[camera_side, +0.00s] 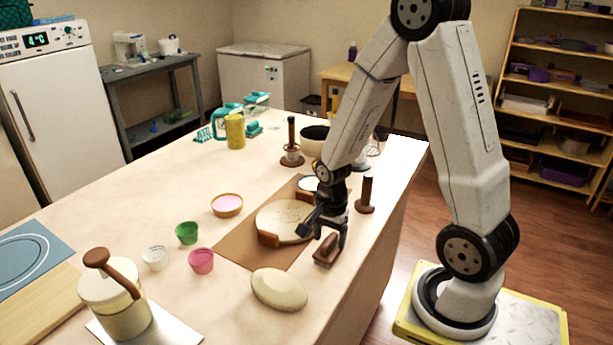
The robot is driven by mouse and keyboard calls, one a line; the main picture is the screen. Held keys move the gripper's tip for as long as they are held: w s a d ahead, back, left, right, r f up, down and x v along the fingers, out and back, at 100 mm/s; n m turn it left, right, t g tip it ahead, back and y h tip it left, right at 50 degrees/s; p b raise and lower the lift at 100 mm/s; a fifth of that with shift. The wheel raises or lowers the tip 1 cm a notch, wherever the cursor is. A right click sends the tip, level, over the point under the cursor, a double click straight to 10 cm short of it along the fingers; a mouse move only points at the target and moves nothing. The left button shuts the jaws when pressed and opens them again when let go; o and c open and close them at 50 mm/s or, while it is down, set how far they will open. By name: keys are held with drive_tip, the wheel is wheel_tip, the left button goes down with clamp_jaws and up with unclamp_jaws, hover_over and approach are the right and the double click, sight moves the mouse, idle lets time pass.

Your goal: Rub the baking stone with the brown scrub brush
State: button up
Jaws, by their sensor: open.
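The baking stone (280,218) is a round, cream disc with faint marks on its top, lying on a brown mat (237,248). A brown block (268,239) sits against its near edge. What looks like the brown scrub brush (326,252) lies at the mat's right edge, right of the stone. My gripper (326,238) points down over the brush with its dark fingers apart. The brush is below and between the fingers, and I cannot tell whether they touch it. My gripper and wrist hide part of the stone's right side.
A pale oval loaf-like thing (279,289) lies in front of the mat. Green (187,233), pink (201,261) and clear cups stand left. A brown upright peg (366,195) stands right of my wrist; a dark bowl (314,140) is behind. The table's right edge is close.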

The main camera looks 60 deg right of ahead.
sight(329, 238)
clamp_jaws()
idle(0.3)
drive_tip(key=shift+r, duration=0.1)
drive_tip(key=shift+r, duration=3.95)
